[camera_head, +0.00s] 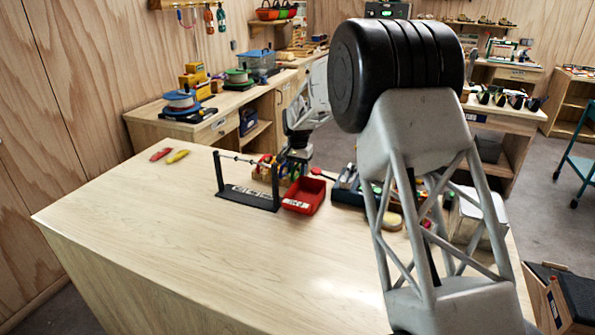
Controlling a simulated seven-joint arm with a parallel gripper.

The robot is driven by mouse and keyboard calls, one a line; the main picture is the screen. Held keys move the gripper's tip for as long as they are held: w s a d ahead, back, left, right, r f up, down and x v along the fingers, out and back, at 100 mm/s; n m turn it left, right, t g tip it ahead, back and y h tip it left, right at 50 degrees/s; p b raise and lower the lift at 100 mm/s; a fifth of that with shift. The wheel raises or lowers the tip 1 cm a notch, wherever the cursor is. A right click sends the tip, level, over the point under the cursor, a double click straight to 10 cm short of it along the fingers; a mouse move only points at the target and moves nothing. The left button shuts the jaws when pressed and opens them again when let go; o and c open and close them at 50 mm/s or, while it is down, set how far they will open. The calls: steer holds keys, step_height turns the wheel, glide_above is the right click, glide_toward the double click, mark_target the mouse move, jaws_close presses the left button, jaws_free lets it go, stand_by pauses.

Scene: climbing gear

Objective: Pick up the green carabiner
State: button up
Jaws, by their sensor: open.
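My gripper (294,172) points down over the back of the wooden workbench (150,222), just behind a red bin (304,197). Its jaws are open; the fingertips are small and dark against the items around them. A cluster of small red, yellow and green items (265,168) lies right by the gripper, behind a black rack. I cannot make out a green carabiner for certain in it; the gripper and rack hide part of the cluster.
The black rack (247,198) with a crossbar stands left of the red bin. A red item (160,154) and a yellow item (178,157) lie at the back left. Dark trays (347,187) stand to the right, partly behind my arm. The bench's front left is clear.

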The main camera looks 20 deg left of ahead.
jaws_close()
stand_by(0.3)
steer(key=shift+r, duration=0.1)
steer(key=shift+r, duration=4.95)
steer(key=d+r, duration=0.3)
steer(key=d, duration=1.5)
steer(key=shift+d, duration=0.4)
